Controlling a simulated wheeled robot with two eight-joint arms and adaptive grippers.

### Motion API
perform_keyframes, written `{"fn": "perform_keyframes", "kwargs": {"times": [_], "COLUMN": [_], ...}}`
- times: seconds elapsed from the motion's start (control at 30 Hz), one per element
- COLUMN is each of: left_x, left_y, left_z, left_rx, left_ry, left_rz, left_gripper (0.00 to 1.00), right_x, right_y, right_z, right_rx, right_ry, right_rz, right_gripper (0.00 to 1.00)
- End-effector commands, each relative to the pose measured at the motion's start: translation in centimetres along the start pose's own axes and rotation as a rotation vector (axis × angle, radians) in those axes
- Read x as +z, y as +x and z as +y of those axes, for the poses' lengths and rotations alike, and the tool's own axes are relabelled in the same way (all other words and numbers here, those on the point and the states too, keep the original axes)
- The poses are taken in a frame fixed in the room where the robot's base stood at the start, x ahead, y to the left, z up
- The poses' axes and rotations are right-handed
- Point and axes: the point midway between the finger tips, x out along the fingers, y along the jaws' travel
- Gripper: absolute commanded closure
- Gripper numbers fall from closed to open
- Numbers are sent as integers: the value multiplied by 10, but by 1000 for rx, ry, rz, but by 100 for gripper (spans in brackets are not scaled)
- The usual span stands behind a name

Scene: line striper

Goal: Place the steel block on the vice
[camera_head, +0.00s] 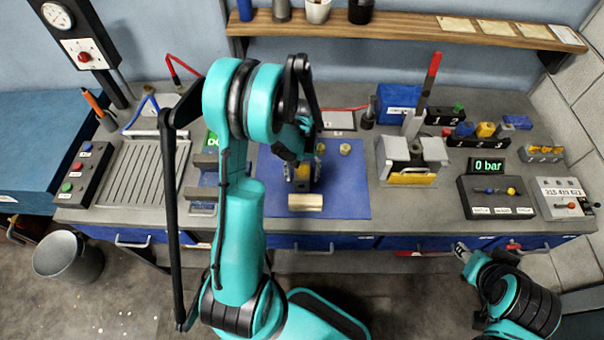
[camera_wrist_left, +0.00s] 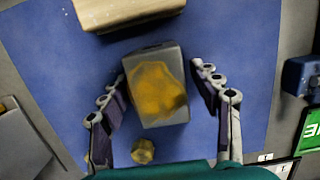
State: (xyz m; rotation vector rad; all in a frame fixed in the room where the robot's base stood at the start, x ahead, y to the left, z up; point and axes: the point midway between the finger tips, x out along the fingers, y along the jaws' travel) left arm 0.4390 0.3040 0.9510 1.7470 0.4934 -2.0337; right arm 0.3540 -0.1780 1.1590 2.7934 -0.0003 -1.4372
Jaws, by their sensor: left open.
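The steel block (camera_wrist_left: 157,88) is grey with a worn yellow patch on top. It lies on the blue mat (camera_head: 350,195). My left gripper (camera_head: 302,182) is low over the mat. In the left wrist view its open fingers (camera_wrist_left: 160,75) stand on either side of the block, with small gaps visible. In the head view the arm and fingers partly hide the block. The vice (camera_head: 408,160), grey with a yellow front, stands on the bench right of the mat, with nothing seen in its top. My right gripper (camera_head: 463,250) is in front of the bench, too small to read.
A pale wooden block (camera_head: 305,202) lies in front of the steel block; a small brass piece (camera_wrist_left: 143,151) lies behind it. A red-handled lever (camera_head: 430,75) rises behind the vice. A control box reading 0 bar (camera_head: 487,165) stands right of the vice.

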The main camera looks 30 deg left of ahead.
Motion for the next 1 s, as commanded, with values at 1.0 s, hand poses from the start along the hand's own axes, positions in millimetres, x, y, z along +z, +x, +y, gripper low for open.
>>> {"fn": "perform_keyframes", "kwargs": {"times": [1.0], "left_x": [64], "left_y": [-179], "left_z": [34], "left_rx": [36], "left_ry": [196], "left_rz": [260], "left_gripper": [37], "right_x": [-12], "right_y": [-17], "right_z": [0], "right_rx": [0], "right_ry": [0], "right_rz": [0], "right_gripper": [60]}}
